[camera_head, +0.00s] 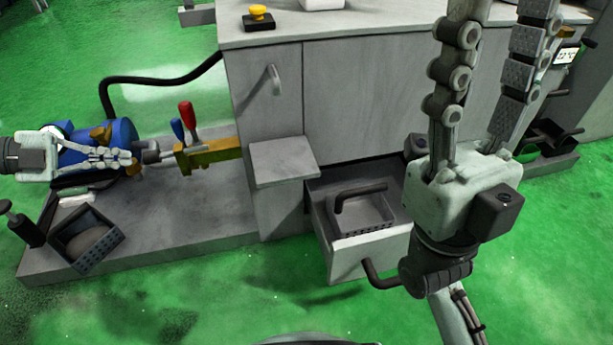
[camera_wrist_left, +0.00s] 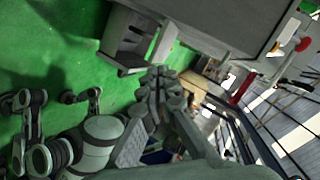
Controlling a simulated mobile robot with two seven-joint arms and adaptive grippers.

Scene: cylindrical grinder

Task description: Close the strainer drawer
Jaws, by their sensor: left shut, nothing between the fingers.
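The strainer drawer (camera_head: 350,255) stands pulled out of the grey machine base in the head view. It holds a grey perforated strainer basket (camera_head: 368,222) with a black bar handle. A black handle (camera_head: 380,280) sticks out from the drawer front. My left gripper (camera_head: 136,160) is shut and empty, in front of the blue motor and well left of the drawer. My right gripper (camera_head: 492,50) is large and close to the camera, right of the drawer. Its fingers point up and stand apart, with nothing seen between them; their tips are cut off by the frame edge.
A grey shelf plate (camera_head: 283,160) juts out left of the drawer. Red and blue levers (camera_head: 187,117) stand on a yellow block beside the blue motor (camera_head: 118,132). A dark bin (camera_head: 86,240) sits on the low platform. The green floor (camera_head: 240,300) before the drawer is clear.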

